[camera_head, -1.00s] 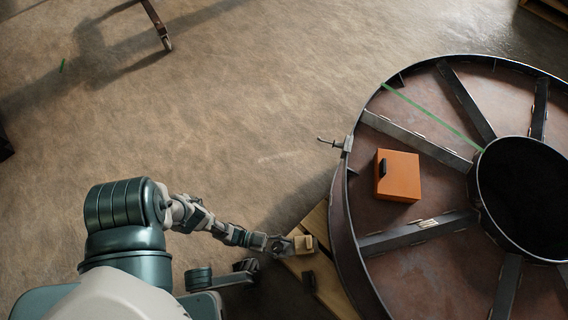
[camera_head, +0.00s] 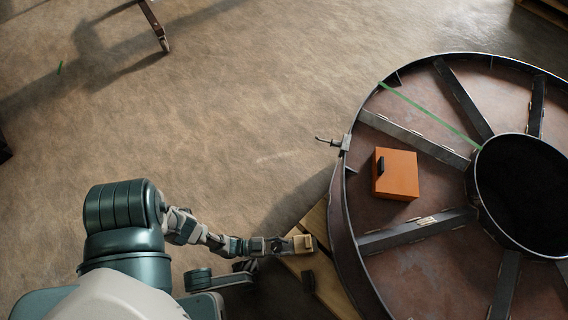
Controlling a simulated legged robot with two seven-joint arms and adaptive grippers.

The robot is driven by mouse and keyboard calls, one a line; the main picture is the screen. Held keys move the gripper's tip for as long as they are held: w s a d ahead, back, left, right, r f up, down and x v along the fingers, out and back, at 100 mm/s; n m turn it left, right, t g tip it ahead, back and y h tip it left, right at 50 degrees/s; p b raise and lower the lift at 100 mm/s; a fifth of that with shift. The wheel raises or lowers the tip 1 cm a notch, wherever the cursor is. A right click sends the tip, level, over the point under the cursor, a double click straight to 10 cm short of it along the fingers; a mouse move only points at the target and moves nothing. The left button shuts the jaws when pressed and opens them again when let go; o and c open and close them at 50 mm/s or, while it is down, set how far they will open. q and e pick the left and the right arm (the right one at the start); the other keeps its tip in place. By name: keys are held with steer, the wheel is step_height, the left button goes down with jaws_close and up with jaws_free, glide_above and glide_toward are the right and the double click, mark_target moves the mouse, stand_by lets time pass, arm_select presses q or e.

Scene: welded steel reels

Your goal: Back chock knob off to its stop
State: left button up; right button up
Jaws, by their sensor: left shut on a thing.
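The chock (camera_head: 333,288), of pale wooden boards, sits against the lower left rim of the large steel reel (camera_head: 345,240). A small tan, block-like piece (camera_head: 303,243) is at the chock's upper left edge; it seems to be the knob, but it is too small to be sure. My left gripper (camera_head: 291,245) reaches it from the left and is shut on it. The fingertips are too small to make out clearly. My right gripper is not in view.
An orange box (camera_head: 396,174) with a dark handle lies on the reel between spokes. A clamp (camera_head: 334,142) sits on the reel's left rim. A green strip (camera_head: 430,115) crosses the upper reel. The concrete floor (camera_head: 230,110) left of the reel is open.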

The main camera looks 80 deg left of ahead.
arm_select(q)
steer(key=shift+s+a+y, duration=0.2)
steer(key=shift+s+y, duration=0.05)
steer(key=shift+y, duration=0.05)
steer(key=o, duration=1)
steer(key=shift+n, duration=0.3)
steer(key=shift+s+a+f, duration=0.1)
steer(key=shift+s+a, duration=0.05)
steer(key=shift+s, duration=1.15)
steer(key=shift+s+a+f, duration=0.1)
steer(key=shift+s+a, duration=0.1)
steer(key=shift+s, duration=1.05)
steer(key=shift+s+a+f, duration=0.1)
steer(key=shift+s+a, duration=0.05)
steer(key=shift+s, duration=1.15)
